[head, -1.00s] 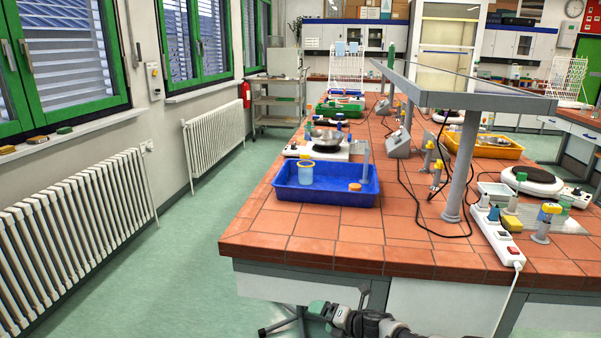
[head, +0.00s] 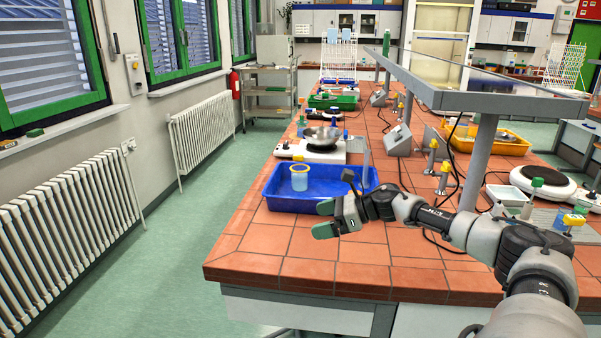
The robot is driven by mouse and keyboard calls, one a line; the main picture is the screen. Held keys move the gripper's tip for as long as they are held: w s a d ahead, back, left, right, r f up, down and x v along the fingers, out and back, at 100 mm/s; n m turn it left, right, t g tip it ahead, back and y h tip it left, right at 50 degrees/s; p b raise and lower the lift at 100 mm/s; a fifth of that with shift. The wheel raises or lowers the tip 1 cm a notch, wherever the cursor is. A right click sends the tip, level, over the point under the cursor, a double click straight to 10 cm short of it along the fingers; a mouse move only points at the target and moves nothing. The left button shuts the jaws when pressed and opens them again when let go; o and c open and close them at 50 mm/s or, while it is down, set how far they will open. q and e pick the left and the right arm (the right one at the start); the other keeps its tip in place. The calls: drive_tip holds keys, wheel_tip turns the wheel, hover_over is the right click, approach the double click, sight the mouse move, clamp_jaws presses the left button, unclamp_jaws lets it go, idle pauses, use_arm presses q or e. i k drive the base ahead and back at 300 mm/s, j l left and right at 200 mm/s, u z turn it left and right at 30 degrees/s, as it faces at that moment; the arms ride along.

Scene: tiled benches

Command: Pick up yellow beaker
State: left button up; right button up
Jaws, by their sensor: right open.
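The yellow beaker (head: 299,178) has a yellow rim and pale blue contents. It stands upright in the left part of the blue tray (head: 284,205), near the bench's left edge. My right gripper (head: 320,219) is open and empty, its green-tipped fingers pointing left. It is at the tray's front right side in the picture, to the right of and nearer than the beaker, apart from it. The right arm comes in from the lower right and hides part of the tray's right end. My left gripper is not in view.
A hot plate with a metal bowl (head: 321,137) stands behind the tray. A grey shelf post (head: 479,160) rises right of the tray, with gas taps (head: 431,157) and cables beside it. The tiles at the front (head: 290,270) are clear.

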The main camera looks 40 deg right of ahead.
sight(299, 172)
drive_tip(key=i+l, duration=0.25)
drive_tip(key=l, duration=0.15)
drive_tip(key=i+l, duration=0.55)
drive_tip(key=l, duration=0.25)
drive_tip(key=i+l, duration=0.3)
drive_tip(key=l, duration=0.1)
